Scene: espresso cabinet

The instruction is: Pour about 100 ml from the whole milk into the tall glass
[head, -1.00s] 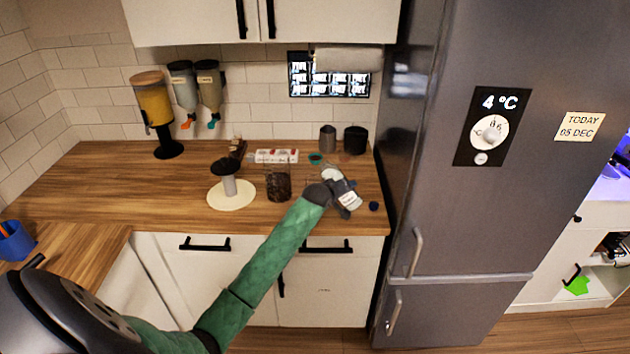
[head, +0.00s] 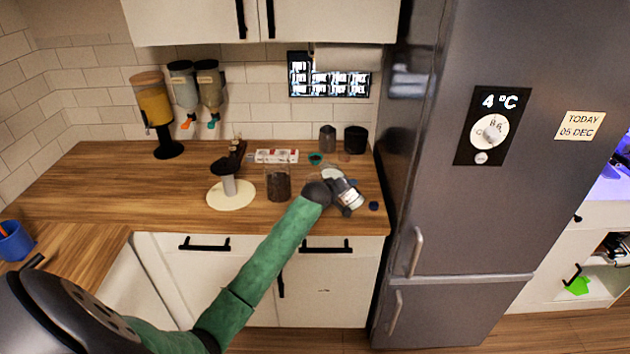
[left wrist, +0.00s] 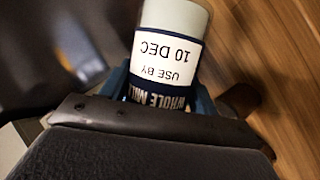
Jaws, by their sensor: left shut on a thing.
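My left gripper (head: 345,208) is shut on the whole milk bottle (head: 351,193), above the right part of the wooden counter. The bottle looks tilted in the head view. I cannot make out the tall glass for certain; a clear container with dark contents (head: 278,184) stands left of the gripper. Whether milk is flowing cannot be told. My right gripper is not in view.
A small dark blue round thing (head: 374,206) lies on the counter (head: 110,185) right of the bottle. A pale round board (head: 232,200) with an upright tool is to the left. Dark canisters (head: 355,140) stand behind. The fridge (head: 455,200) bounds the right side.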

